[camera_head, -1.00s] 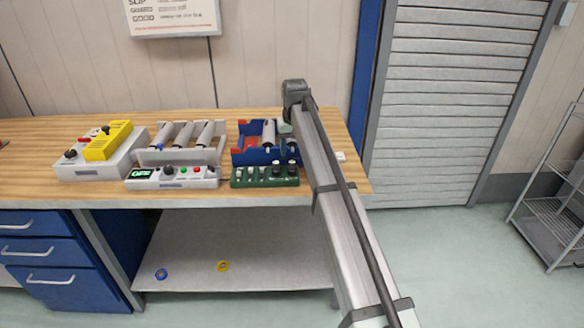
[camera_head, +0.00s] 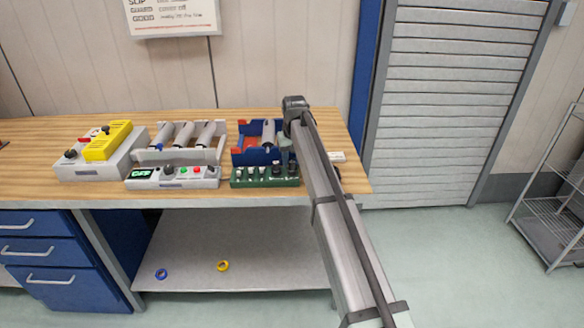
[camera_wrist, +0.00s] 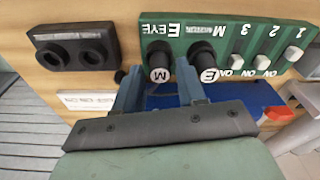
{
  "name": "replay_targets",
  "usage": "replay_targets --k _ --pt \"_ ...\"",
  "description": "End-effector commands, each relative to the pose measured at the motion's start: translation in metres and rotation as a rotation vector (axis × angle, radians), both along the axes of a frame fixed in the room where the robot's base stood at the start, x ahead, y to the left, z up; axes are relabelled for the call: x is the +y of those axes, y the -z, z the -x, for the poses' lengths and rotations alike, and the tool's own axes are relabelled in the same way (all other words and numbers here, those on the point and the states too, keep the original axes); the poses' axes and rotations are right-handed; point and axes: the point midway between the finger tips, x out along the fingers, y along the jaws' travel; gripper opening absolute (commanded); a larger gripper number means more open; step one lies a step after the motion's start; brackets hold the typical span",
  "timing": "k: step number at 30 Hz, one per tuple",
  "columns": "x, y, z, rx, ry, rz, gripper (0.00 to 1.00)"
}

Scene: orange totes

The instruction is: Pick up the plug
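I cannot pick out the plug with certainty. In the wrist view a black block (camera_wrist: 75,47) with two round openings lies on the wooden top at the upper left; I cannot tell whether it is the plug or a socket. My gripper (camera_wrist: 160,68) is open, its two blue-grey fingers apart and nothing seen held between them. The fingertips are close to the black knobs of a green control box (camera_wrist: 215,35). In the head view my arm hides the fingers, and the green box (camera_head: 265,176) stands just left of the arm.
A white flat piece (camera_head: 338,157) lies right of my arm. A blue holder (camera_head: 240,156) with a grey cylinder stands behind the green box. Left are a grey roller rack (camera_head: 180,155), a control box with display (camera_head: 172,177) and a yellow-topped box (camera_head: 108,142). The bench's right end is close.

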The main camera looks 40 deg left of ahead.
Motion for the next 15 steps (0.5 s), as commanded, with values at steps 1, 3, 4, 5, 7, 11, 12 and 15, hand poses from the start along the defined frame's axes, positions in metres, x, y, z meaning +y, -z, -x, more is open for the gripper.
replay_targets --k 1,3,4,5,7,11,12,15 --pt "0.0000 -0.0001 0.0000 0.000 0.000 0.000 0.35" --pt "0.0000 -0.0001 0.0000 0.000 0.000 0.000 0.28" --pt "0.0000 -0.0001 0.0000 0.000 0.000 0.000 0.25" --pt "0.0000 -0.0001 0.0000 0.000 0.000 0.000 0.22" --pt "0.0000 -0.0001 0.0000 0.000 0.000 0.000 0.16" --pt "0.0000 -0.0001 0.0000 0.000 0.000 0.000 0.03" --pt "0.0000 -0.0001 0.0000 0.000 0.000 0.000 0.00" --pt "0.0000 -0.0001 0.0000 0.000 0.000 0.000 0.00"
